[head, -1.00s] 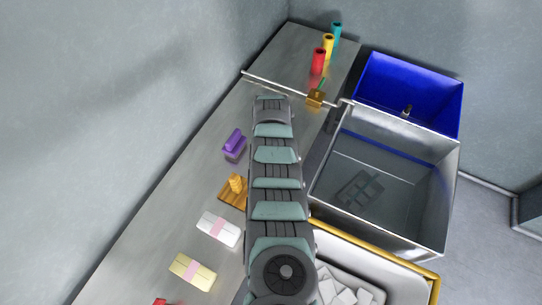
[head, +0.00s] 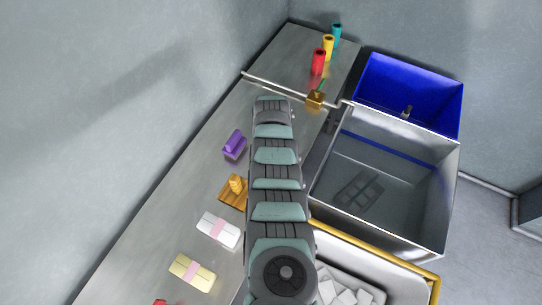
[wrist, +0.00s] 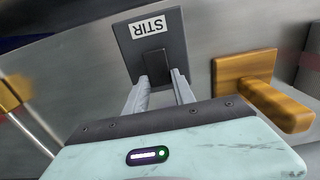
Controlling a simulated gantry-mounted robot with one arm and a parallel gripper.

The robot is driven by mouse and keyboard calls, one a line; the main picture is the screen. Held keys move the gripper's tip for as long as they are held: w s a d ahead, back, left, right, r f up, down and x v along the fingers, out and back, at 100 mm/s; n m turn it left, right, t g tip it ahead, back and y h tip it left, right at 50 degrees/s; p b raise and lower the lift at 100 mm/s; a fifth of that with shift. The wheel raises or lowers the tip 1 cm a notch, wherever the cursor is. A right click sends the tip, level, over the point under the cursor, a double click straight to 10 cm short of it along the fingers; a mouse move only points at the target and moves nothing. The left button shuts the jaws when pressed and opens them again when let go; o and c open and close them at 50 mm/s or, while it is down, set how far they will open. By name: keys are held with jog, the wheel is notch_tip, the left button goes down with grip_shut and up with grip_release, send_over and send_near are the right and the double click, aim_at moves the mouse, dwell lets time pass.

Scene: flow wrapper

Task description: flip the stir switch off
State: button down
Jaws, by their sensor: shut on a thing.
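The stir switch shows in the wrist view as a dark grey plate (wrist: 143,50) with a white label reading STIR, upside down in this view. A dark lever (wrist: 155,62) stands out from the plate below the label. My gripper (wrist: 160,88) has its two pale fingers on either side of this lever, shut on it. The fingertips are close to the plate. Which way the lever is tilted is hard to tell. In the head view my arm covers my gripper, and I cannot make out the stir switch there.
An orange wooden plate with a thick handle (wrist: 272,98) sits right of the switch in the wrist view. On the grey counter (head: 170,205) are a purple block (head: 235,145) and wrapped packs (head: 217,230). Right of my arm are a steel basin (head: 445,200) and a blue bin (head: 440,100).

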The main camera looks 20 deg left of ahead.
jog(key=shift+r, duration=0.1)
jog(key=p, duration=0.1)
jog(key=y+p, duration=0.1)
jog(key=shift+s+d+r+p, duration=0.1)
jog(key=shift+d+r+p, duration=0.05)
jog(key=shift+d+p, duration=0.2)
jog(key=shift+y+p, duration=0.3)
jog(key=shift+y, duration=0.3)
jog(key=c, duration=1)
grip_release()
jog(key=shift+c, duration=0.2)
